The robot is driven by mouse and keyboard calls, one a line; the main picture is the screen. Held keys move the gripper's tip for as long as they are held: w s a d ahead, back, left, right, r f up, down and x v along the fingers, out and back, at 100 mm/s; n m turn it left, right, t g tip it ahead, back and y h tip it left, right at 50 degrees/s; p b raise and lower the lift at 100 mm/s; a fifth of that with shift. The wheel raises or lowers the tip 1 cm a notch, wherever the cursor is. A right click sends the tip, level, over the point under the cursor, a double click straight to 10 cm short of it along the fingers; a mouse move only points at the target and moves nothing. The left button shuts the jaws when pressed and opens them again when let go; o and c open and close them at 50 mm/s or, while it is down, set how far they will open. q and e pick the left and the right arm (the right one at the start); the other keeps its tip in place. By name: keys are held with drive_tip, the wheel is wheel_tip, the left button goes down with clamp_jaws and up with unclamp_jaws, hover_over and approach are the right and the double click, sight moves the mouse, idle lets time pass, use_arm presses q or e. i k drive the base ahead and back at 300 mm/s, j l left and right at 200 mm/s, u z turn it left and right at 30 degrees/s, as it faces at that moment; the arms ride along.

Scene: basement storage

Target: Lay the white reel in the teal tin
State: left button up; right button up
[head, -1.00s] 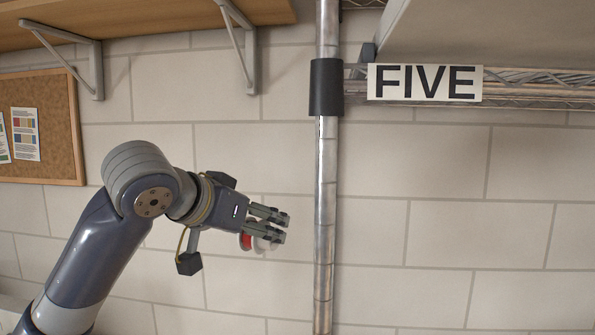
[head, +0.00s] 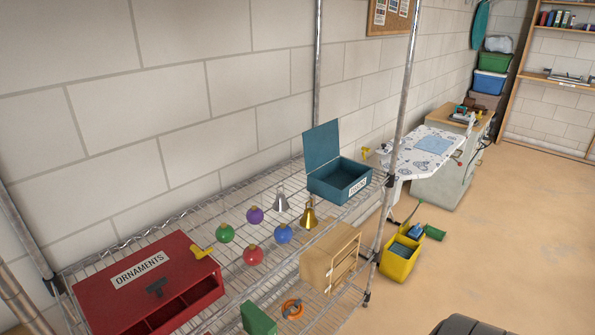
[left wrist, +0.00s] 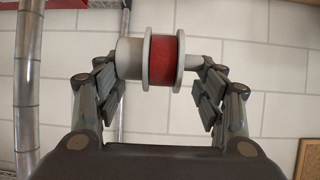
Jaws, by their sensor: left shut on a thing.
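The white reel (left wrist: 148,58), with a band of red wound between its flanges, is in the left wrist view. My left gripper (left wrist: 159,70) is shut on it, with one finger at each end of the reel. The teal tin (head: 328,189) stands on the wire shelf in the head view, with its lid (head: 320,146) raised at the back. Its label is too small to read surely, and its floor is mostly hidden. Neither of my grippers shows in the head view now.
A metal post (head: 398,130) rises just right of the tin. An ironing board (head: 420,152) stands beyond.

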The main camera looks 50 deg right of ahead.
sight(340, 185)
drive_tip(key=k+z, duration=0.3)
drive_tip(key=k+l+z, duration=0.1)
drive_tip(key=z, duration=0.25)
drive_tip(key=i+l+z, duration=0.25)
drive_tip(key=z, duration=0.15)
drive_tip(key=i+l+z, duration=0.25)
drive_tip(key=l+z, duration=0.15)
